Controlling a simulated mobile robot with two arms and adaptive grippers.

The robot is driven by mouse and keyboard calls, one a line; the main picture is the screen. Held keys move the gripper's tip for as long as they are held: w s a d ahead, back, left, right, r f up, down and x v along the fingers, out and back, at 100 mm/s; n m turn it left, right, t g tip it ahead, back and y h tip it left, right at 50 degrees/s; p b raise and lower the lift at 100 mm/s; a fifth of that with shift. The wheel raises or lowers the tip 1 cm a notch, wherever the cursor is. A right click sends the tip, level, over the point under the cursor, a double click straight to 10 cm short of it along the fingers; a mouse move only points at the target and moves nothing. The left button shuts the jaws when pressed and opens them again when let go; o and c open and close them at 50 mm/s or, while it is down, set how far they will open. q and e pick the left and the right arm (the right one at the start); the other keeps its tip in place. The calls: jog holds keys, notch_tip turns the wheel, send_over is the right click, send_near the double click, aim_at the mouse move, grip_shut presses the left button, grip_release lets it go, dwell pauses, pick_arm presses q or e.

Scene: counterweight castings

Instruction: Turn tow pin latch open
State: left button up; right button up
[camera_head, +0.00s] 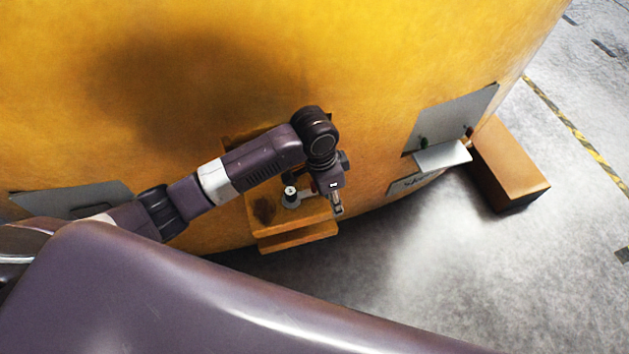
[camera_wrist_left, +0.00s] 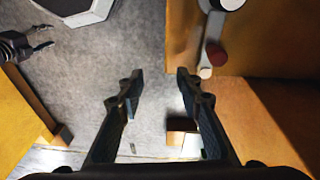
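The tow pin (camera_head: 291,195), with a dark knob and grey collar, stands upright on the orange hitch bracket (camera_head: 300,229) of the yellow casting (camera_head: 400,60). In the left wrist view a grey latch lever (camera_wrist_left: 212,36) with a dark red end (camera_wrist_left: 215,54) and a pale tip lies by the orange bracket. My left gripper (camera_head: 337,204) points down just right of the pin in the head view. In its wrist view the left gripper (camera_wrist_left: 156,92) is open and empty, apart from the lever. My right gripper (camera_wrist_left: 42,37) seems to show at the left edge, prongs apart.
A grey plate with a small shelf (camera_head: 443,155) is fixed to the casting on the right. A brown block (camera_head: 510,165) stands on the floor beyond it. The grey concrete floor (camera_head: 430,260) in front is clear. A yellow-black stripe (camera_head: 575,130) runs at the far right.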

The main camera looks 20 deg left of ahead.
pick_arm(q)
jog(key=shift+m+g+y, duration=0.4)
jog(key=shift+y, duration=0.5)
jog(key=w+a+r, duration=0.1)
jog(key=a, duration=0.1)
jog(key=w+a+r, duration=0.1)
jog(key=a+r, duration=0.1)
jog(key=w+a+r, duration=0.2)
jog(key=shift+w+r, duration=0.1)
jog(key=shift+r, duration=0.05)
notch_tip(320, 180, down, 8)
jog(key=shift+r+p, duration=0.2)
jog(key=shift+p, duration=0.15)
jog(key=shift+c, duration=0.5)
grip_shut()
